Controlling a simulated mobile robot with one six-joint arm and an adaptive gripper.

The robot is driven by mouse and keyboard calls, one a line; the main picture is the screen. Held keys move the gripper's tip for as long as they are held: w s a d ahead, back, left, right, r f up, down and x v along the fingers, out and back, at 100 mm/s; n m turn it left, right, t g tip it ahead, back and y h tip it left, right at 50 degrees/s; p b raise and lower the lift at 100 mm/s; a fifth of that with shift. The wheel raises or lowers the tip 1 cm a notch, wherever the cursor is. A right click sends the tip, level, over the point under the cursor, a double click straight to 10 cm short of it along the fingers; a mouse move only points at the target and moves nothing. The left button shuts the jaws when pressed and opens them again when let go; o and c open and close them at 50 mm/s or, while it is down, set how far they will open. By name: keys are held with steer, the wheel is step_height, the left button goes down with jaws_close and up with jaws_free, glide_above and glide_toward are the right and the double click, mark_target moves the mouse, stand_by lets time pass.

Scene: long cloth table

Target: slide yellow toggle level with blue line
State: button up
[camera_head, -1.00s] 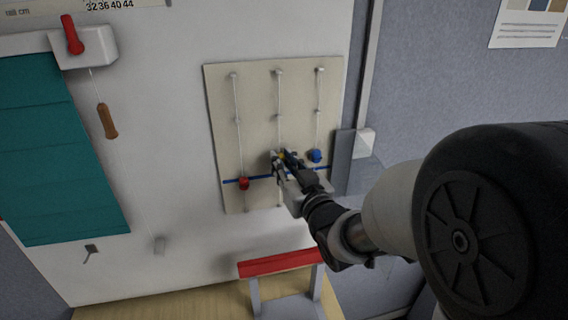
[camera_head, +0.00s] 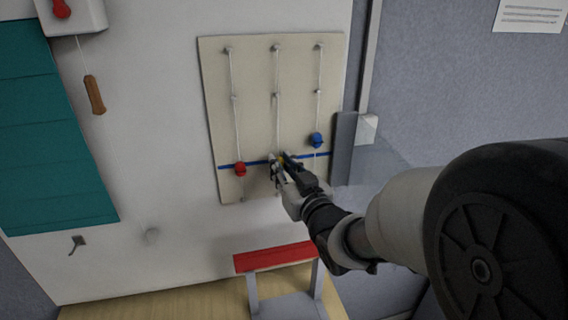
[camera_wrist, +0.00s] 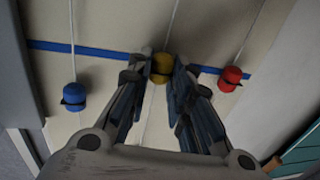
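A beige board (camera_head: 222,80) on the wall carries three cords and a blue line (camera_head: 317,154) across its lower part. The yellow toggle (camera_wrist: 162,66) is on the middle cord, between my fingertips, and looks about level with the blue line; in the head view only a bit of it (camera_head: 281,160) shows. My gripper (camera_wrist: 161,72) has a finger against each side of it and looks shut on it; it also shows in the head view (camera_head: 280,160). The fingers hide the line beside the toggle.
The blue toggle (camera_head: 316,140) hangs right of my gripper, above the line. A red-topped stool (camera_head: 275,256) stands below the board. A grey panel (camera_head: 343,148) is at the board's right edge.

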steer(key=o, duration=0.4)
steer(key=v, duration=0.7)
steer(key=shift+s, duration=0.2)
steer(key=shift+d, duration=0.2)
